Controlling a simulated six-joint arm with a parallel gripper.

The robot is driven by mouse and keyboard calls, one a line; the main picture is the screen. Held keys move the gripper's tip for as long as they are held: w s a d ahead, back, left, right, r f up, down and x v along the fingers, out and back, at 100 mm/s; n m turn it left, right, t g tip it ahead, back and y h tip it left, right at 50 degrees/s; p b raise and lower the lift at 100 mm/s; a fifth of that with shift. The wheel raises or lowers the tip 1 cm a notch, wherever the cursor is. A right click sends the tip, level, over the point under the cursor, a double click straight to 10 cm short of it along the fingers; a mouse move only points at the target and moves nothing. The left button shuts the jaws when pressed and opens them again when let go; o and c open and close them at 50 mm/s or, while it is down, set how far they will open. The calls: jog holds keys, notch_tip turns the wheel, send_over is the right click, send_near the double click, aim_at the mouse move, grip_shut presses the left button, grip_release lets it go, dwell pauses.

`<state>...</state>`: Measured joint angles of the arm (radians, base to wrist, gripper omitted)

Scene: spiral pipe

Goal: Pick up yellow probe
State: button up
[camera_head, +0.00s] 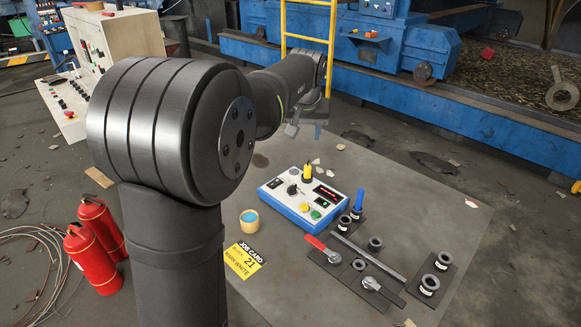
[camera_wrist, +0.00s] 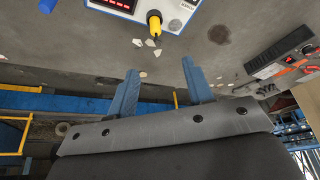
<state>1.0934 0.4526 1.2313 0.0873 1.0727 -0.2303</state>
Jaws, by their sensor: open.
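The yellow probe (camera_head: 308,172) stands upright at the back edge of the blue and white control box (camera_head: 276,192) on the table. In the wrist view the yellow probe (camera_wrist: 154,20) shows at the top, with a dark lower end, beside the box (camera_wrist: 118,6). My gripper (camera_head: 308,129) is above and behind the probe, partly hidden by my arm in the head view. In the wrist view my gripper (camera_wrist: 160,67) has its two blue fingers spread apart with nothing between them. The probe is beyond the fingertips and apart from them.
A blue probe (camera_head: 358,199) stands in a dark ring holder. Pale chips (camera_wrist: 150,43) lie near the box.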

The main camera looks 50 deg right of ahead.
jog(key=d, duration=0.1)
send_near(308, 165)
jog(key=x, duration=1)
jog(key=shift+a, duration=0.1)
grip_shut()
